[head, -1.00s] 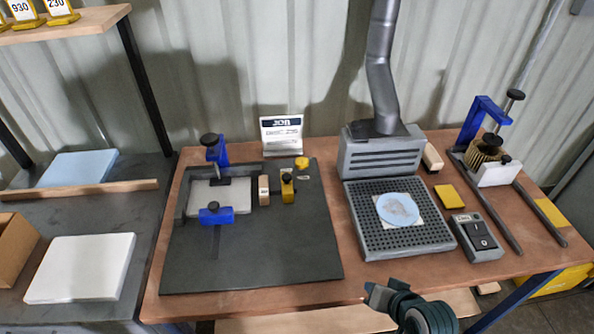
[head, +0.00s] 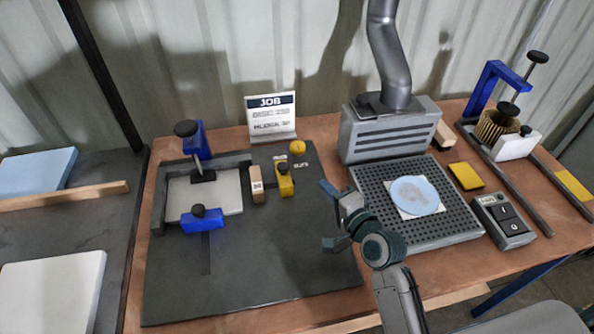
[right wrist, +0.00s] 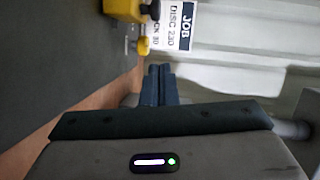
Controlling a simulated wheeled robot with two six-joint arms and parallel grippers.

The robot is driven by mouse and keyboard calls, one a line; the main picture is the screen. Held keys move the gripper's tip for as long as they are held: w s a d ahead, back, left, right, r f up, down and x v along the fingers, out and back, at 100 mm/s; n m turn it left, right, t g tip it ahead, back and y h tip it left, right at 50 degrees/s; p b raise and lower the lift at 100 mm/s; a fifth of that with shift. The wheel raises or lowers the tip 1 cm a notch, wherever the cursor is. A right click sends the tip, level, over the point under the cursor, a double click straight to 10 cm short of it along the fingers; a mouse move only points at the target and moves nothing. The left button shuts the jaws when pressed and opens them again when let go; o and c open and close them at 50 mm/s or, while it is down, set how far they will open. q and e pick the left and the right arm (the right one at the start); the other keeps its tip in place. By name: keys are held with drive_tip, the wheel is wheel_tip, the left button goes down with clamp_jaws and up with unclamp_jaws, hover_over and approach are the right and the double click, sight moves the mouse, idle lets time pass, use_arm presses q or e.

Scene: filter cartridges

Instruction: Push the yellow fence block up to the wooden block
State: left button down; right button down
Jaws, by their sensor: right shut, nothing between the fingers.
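The yellow fence block (head: 286,184), with a dark knob on top, stands on the dark fixture plate (head: 245,285). It also shows at the top of the right wrist view (right wrist: 122,9), partly cut off. The small upright wooden block (head: 257,189) is just left of it, with a narrow gap between them. The wooden block is beside the pale plate (head: 229,190). My right gripper (head: 327,187) is shut and empty, in the air to the right of the yellow block and apart from it. Its closed fingers show in the right wrist view (right wrist: 158,84). My left gripper is not in view.
Blue clamps (head: 202,221) hold the pale plate at the left. A yellow round knob (head: 298,147) and the JOB sign (head: 271,115) are behind the fence block. A perforated grey unit (head: 440,232) stands right of my gripper. The plate's front is clear.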

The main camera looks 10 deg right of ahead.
sight(284, 175)
drive_tip(key=p+x, duration=0.1)
drive_tip(key=x, duration=0.5)
drive_tip(key=shift+w+a+r, duration=0.1)
drive_tip(key=shift+r, duration=0.05)
drive_tip(key=w+a, duration=0.1)
drive_tip(key=a+p, duration=0.1)
drive_tip(key=shift+w+a+f, duration=0.45)
drive_tip(key=shift+w+a, duration=0.05)
drive_tip(key=shift+a, duration=0.3)
drive_tip(key=shift+w+f, duration=0.1)
